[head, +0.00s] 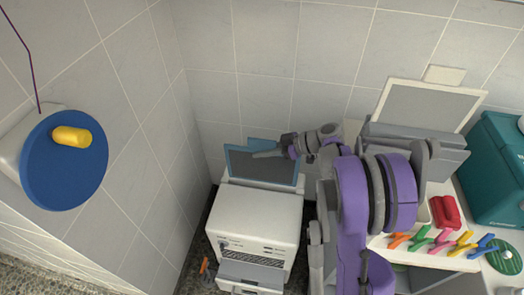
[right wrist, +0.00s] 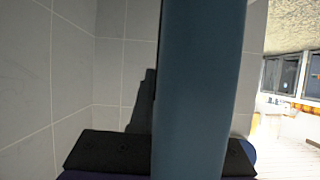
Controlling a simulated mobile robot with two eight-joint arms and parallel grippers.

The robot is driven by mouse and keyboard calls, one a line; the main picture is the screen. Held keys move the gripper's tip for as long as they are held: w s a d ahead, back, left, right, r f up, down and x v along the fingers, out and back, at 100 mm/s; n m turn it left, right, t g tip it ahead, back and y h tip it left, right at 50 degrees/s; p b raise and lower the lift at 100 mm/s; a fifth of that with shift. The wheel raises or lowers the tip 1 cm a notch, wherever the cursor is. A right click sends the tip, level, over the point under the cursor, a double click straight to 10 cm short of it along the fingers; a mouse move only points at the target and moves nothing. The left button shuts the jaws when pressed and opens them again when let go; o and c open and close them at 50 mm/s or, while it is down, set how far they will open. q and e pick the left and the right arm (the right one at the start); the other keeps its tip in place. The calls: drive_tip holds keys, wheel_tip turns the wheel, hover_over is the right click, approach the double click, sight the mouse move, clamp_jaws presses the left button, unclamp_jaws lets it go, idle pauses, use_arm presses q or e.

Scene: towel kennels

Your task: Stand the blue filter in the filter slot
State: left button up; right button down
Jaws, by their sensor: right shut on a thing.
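The blue filter (head: 262,166), a flat dark grey panel with a blue frame, is at the back of the white machine (head: 255,215) in the head view. My right gripper (head: 284,151) is shut on its upper right part. In the right wrist view the blue filter (right wrist: 200,90) is an upright blue band between the two dark finger pads. Its lower edge is close to the pale ledge at the machine's back. I cannot tell whether it touches the ledge or sits in a slot there. My left gripper is out of view.
A cream-framed grey panel (head: 425,105) leans at the back right, behind a grey box-like part (head: 415,142). A red object (head: 445,211), several coloured clips (head: 437,241) and a teal box (head: 497,165) are on the right. A tiled wall stands close on the left.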

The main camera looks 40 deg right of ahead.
idle(0.5)
drive_tip(key=shift+f+b, duration=0.8)
drive_tip(key=shift+f, duration=0.8)
drive_tip(key=shift+f+b, duration=0.6)
drive_tip(key=shift+f, duration=0.25)
